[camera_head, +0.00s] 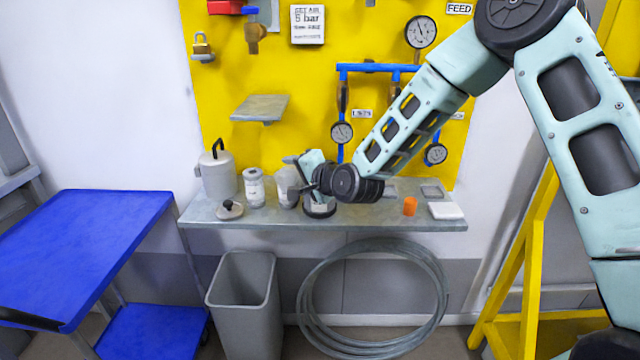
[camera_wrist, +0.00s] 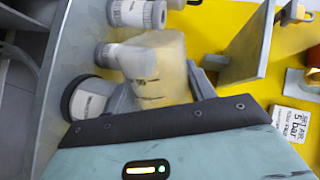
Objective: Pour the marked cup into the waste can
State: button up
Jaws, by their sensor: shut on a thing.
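The marked cup (camera_head: 287,187) is a pale translucent cup; dark lines on its side show in the wrist view (camera_wrist: 155,72). My gripper (camera_head: 296,177) is shut on it, with a finger on either side in the wrist view (camera_wrist: 163,95). The cup looks upright at the grey shelf (camera_head: 360,218); I cannot tell whether its base touches the shelf. The waste can (camera_head: 245,300) is a tall grey open bin on the floor, below and left of the cup.
A labelled jar (camera_head: 254,190), a lidded pot (camera_head: 216,175) and a knobbed lid (camera_head: 230,210) stand left of the cup. A dark-based jar (camera_head: 319,208) is close on its right. A blue cart (camera_head: 80,240) stands left.

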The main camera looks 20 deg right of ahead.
aim_at(289, 184)
jog(key=shift+s+a+f+n+b, duration=0.15)
jog(key=shift+a+f+n+b, duration=0.15)
jog(key=shift+a+f+b, duration=0.35)
jog(key=shift+r+n+h+b, duration=0.3)
jog(key=shift+n+h+b, duration=0.1)
jog(key=shift+n+b, duration=0.3)
jog(key=n+b, duration=0.1)
jog(key=n+t+b, duration=0.1)
jog(key=shift+d+r+n+t+h+b, duration=0.1)
jog(key=shift+r+n+t+h+b, duration=0.2)
jog(key=shift+r+h+b, duration=0.1)
jog(key=shift+f+n+b, duration=0.5)
jog(key=shift+n+b, duration=0.1)
jog(key=shift+b, duration=0.45)
jog(key=shift+s+a+f+n+t+b, duration=0.3)
jog(key=shift+a+n+b, duration=0.2)
jog(key=shift+b, duration=0.45)
jog(key=shift+f+n+h+b, duration=0.3)
jog(key=shift+f+b, duration=0.05)
jog(key=shift+b, duration=0.2)
notch_tip(289, 184, down, 6)
jog(key=s+a+n+t+b, duration=0.1)
jog(key=n+b, duration=0.3)
jog(key=b, duration=0.4)
jog(key=shift+s+a+r+n+t+b, duration=0.2)
jog(key=shift+a+n+t+b, duration=0.25)
jog(key=shift+a, duration=0.3)
